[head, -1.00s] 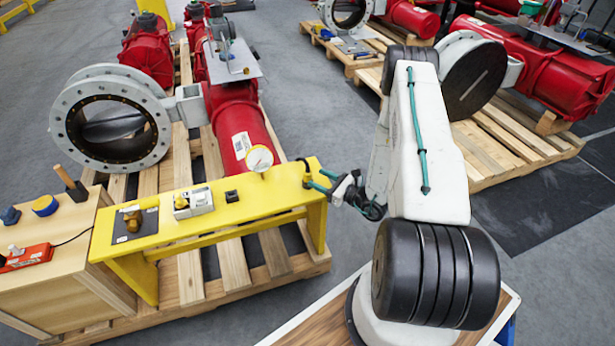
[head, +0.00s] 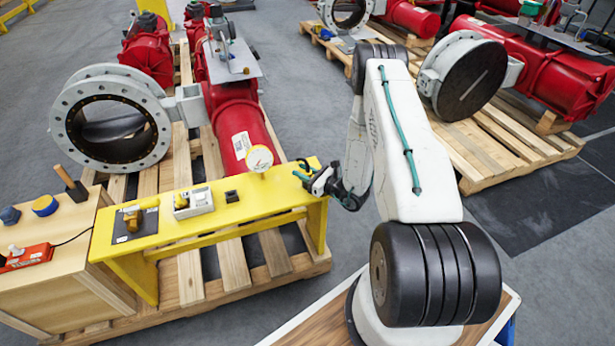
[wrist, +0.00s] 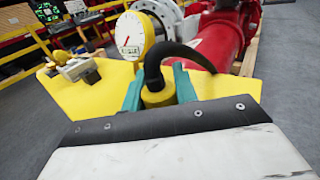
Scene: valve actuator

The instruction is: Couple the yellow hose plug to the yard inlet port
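The yellow hose plug (wrist: 157,96) stands at the right end of the yellow bench (head: 255,200), with a black hose arching from its top. My gripper (head: 303,171) is at that end of the bench. In the wrist view, its teal fingers (wrist: 158,88) stand on either side of the plug. They look spread, and I cannot tell whether they touch it. A brass-yellow fitting (head: 133,218) sits on a dark plate at the bench's left part. It also shows in the wrist view (wrist: 60,55). I cannot tell for sure which part is the yard inlet port.
A round gauge (head: 259,158) stands at the bench's back edge. A white box (head: 194,202) and a small black block (head: 231,196) lie on the bench. A wooden cabinet (head: 50,270) adjoins its left end. A red actuator (head: 238,125) with a valve lies behind.

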